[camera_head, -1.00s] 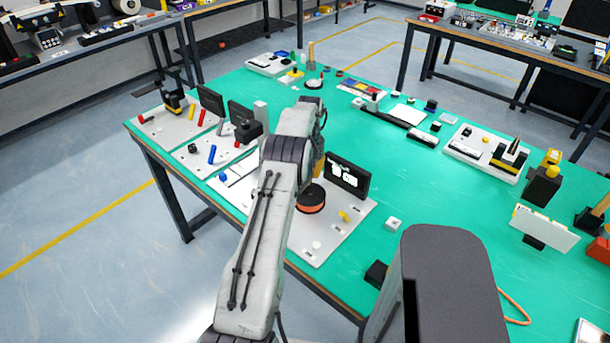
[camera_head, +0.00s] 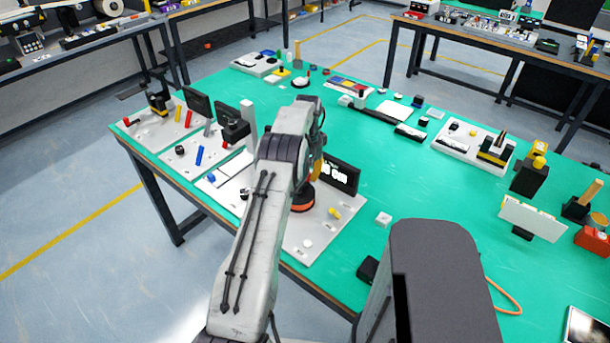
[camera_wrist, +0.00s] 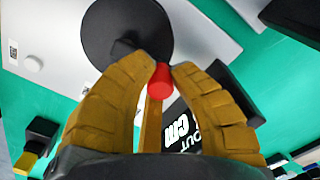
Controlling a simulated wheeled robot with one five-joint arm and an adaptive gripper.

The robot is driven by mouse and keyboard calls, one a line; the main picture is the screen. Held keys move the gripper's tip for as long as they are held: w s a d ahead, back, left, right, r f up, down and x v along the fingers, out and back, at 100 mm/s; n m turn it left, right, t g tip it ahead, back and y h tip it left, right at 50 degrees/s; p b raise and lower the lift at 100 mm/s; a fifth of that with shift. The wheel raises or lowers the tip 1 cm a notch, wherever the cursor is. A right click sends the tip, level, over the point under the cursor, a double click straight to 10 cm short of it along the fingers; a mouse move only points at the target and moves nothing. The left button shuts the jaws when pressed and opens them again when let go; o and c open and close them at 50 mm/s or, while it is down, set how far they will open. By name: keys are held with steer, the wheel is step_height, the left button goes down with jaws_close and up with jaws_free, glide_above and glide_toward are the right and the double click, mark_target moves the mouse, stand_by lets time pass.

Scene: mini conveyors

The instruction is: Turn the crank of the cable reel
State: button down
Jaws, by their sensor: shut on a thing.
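The cable reel has a black round disc (camera_wrist: 127,32) over an orange drum (camera_head: 302,204). It stands on a light grey board (camera_head: 318,232). Its crank has a dark arm and a red knob (camera_wrist: 160,82), seen in the wrist view. My gripper (camera_wrist: 156,76) has yellow-brown fingers closed around the red knob, beside the disc. In the head view, my arm hides the crank and part of the reel; only a bit of a yellow finger shows.
A black display (camera_head: 340,174) with white text stands right behind the reel. A white button (camera_head: 307,243) and a yellow piece (camera_head: 335,212) sit on the board. More boards with parts stand to the left.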

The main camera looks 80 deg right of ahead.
steer(key=shift+a+f, duration=0.1)
steer(key=shift+a, duration=0.05)
stand_by(0.4)
steer(key=c, duration=1.1)
jaws_free()
steer(key=shift+r, duration=3.85)
